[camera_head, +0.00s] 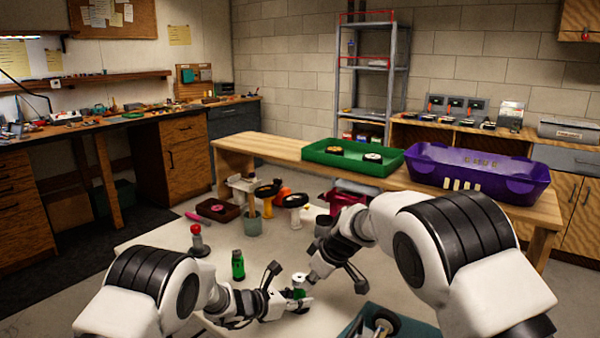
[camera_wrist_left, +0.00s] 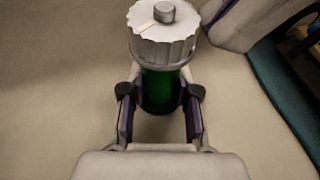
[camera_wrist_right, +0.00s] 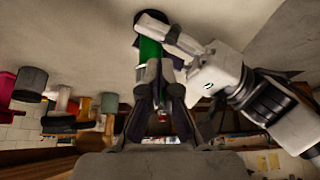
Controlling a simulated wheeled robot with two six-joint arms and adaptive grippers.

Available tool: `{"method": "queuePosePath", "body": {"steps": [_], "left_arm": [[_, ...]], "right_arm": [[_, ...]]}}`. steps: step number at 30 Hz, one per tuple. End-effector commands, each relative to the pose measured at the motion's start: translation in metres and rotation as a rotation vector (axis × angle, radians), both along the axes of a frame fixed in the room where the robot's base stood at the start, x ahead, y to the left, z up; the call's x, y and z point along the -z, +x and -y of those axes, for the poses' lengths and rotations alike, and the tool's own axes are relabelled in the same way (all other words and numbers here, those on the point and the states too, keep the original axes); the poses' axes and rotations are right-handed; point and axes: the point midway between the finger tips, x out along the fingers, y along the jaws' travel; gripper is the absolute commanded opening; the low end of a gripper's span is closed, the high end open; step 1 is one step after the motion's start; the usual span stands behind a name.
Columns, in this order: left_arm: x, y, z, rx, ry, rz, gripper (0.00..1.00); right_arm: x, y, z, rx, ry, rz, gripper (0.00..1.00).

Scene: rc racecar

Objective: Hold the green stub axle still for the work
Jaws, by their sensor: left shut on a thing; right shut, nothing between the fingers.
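The green stub axle (camera_wrist_left: 158,88) stands upright between the fingers of my left gripper (camera_wrist_left: 160,100), with a silver ribbed cap (camera_wrist_left: 163,40) on top. In the head view the axle (camera_head: 299,292) is small and partly hidden by the grippers. My left gripper (camera_head: 292,306) is shut on it low down. My right gripper (camera_head: 306,284) is shut and empty, right beside the axle's upper part. In the right wrist view the green axle (camera_wrist_right: 150,50) lies just beyond the right fingertips (camera_wrist_right: 160,66); I cannot tell whether they touch it.
A second green part (camera_head: 238,265) and a red-knobbed stand (camera_head: 198,240) are on the white table left of the grippers. A teal tray with a black wheel (camera_head: 386,320) is at the front right. Yellow, white and red parts stand behind. Green (camera_head: 320,158) and purple (camera_head: 425,163) bins sit on a bench.

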Motion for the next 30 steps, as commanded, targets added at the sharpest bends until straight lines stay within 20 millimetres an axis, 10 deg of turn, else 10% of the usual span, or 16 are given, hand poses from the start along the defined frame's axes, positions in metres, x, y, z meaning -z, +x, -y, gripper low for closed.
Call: {"method": "queuePosePath", "body": {"steps": [30], "left_arm": [[0.0, 0.0, 0.0, 0.001, 0.0, 0.0, 0.0]], "right_arm": [[-0.061, -0.006, 0.004, 0.0, -0.001, 0.001, 0.0]]}}
